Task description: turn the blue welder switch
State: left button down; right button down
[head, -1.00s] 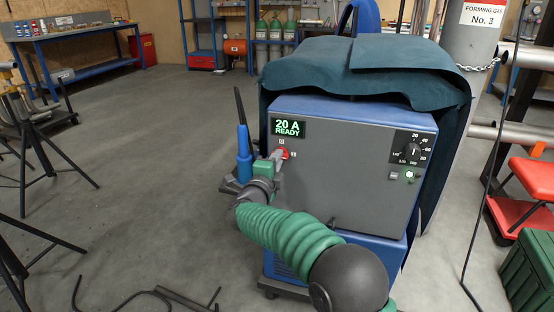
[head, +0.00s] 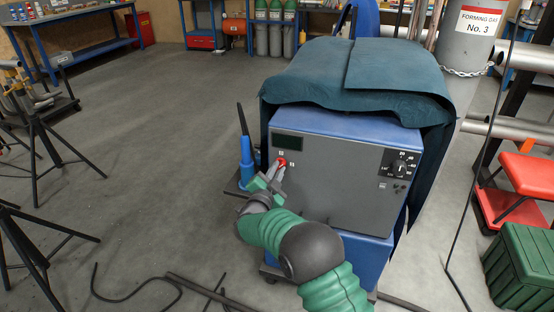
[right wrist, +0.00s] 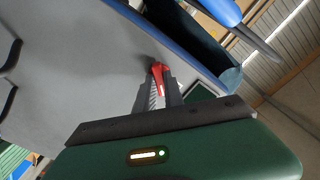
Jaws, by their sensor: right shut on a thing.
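The blue welder (head: 345,183) with a grey front panel stands at the middle of the head view. Its red switch knob (head: 281,162) is at the panel's upper left, under a small display (head: 288,142) that is now dark. My right gripper (head: 279,170) is at the knob, its fingers closed on it. In the right wrist view the red knob (right wrist: 158,70) shows between the two fingertips (right wrist: 160,84). My left gripper is not in view.
A dark green cloth (head: 360,75) drapes over the welder. A blue torch (head: 246,160) stands at its left side. A grey gas cylinder (head: 470,40) is behind right. A red stool (head: 525,175) and green crate (head: 520,265) are at right. Open floor lies left.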

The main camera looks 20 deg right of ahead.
jog(key=shift+s+a+f+n+p, duration=0.1)
jog(key=shift+f+n+p, duration=0.1)
jog(key=shift+n+p, duration=1.8)
jog(key=shift+f+n+p, duration=0.15)
jog(key=shift+n+p, duration=1.55)
jog(key=shift+n, duration=0.5)
jog(key=c, duration=1.6)
grip_release()
jog(key=shift+o, duration=0.8)
jog(key=shift+r, duration=0.2)
jog(key=p+v, duration=0.2)
jog(key=v, duration=1.4)
jog(key=shift+s+a+p, duration=0.25)
jog(key=shift+a+p, duration=0.05)
jog(key=shift+p, duration=0.05)
